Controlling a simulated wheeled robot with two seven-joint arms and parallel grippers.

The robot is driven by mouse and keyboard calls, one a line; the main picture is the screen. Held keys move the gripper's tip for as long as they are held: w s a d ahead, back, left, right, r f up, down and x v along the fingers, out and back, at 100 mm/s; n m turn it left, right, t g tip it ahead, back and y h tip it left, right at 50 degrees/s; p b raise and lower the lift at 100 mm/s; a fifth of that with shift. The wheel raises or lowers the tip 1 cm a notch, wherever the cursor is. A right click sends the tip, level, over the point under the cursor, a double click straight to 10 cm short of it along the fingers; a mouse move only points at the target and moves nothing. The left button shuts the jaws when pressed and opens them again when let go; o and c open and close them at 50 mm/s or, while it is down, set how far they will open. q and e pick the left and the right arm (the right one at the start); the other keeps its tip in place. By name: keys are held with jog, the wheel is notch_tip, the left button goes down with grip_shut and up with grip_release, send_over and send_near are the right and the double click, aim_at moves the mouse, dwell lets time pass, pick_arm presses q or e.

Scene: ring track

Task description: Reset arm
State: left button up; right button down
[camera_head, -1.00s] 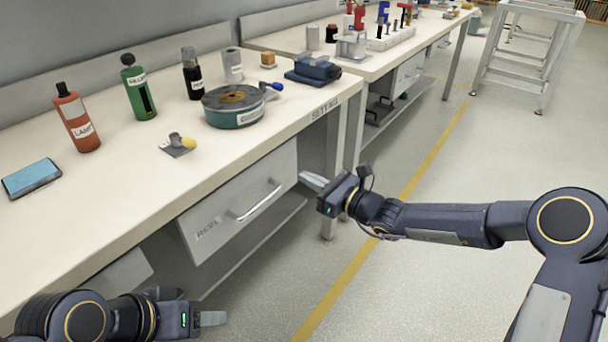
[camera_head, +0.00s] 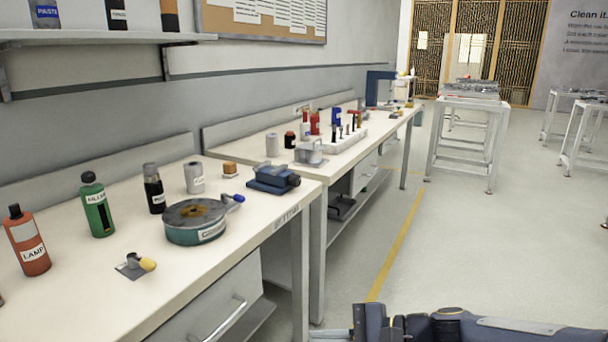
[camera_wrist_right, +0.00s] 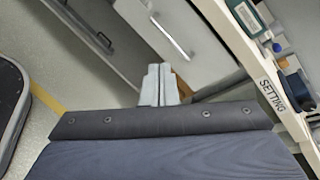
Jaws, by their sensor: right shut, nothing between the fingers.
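My right arm lies low along the bottom edge of the head view, with its gripper (camera_head: 343,334) beside the front of the bench and apart from it. In the right wrist view the two fingers of the right gripper (camera_wrist_right: 159,84) are together with nothing between them. They point toward a grey drawer front (camera_wrist_right: 158,25) with a bar handle. My left gripper is out of the head view.
The near bench (camera_head: 130,292) holds a red bottle (camera_head: 28,240), a green bottle (camera_head: 97,205), a round teal device (camera_head: 196,222) and a blue vise (camera_head: 273,179). A drawer (camera_head: 215,305) sits beneath. The floor right of the yellow line (camera_head: 397,243) is clear up to white tables (camera_head: 463,135).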

jog(key=s+d+f+n+t+h, duration=0.1)
jog(key=s+d+f+n+h, duration=0.1)
jog(key=s+d+n+h, duration=0.5)
jog(key=s+d+f+n+t+h, duration=0.1)
jog(key=s+d+f+n+h, duration=0.25)
jog(key=s+d, duration=0.75)
notch_tip(320, 180, up, 29)
jog(key=a+p, duration=0.1)
jog(key=p, duration=2.7)
jog(key=shift+s+r, duration=0.15)
jog(key=shift+s, duration=0.15)
jog(key=shift+y, duration=0.25)
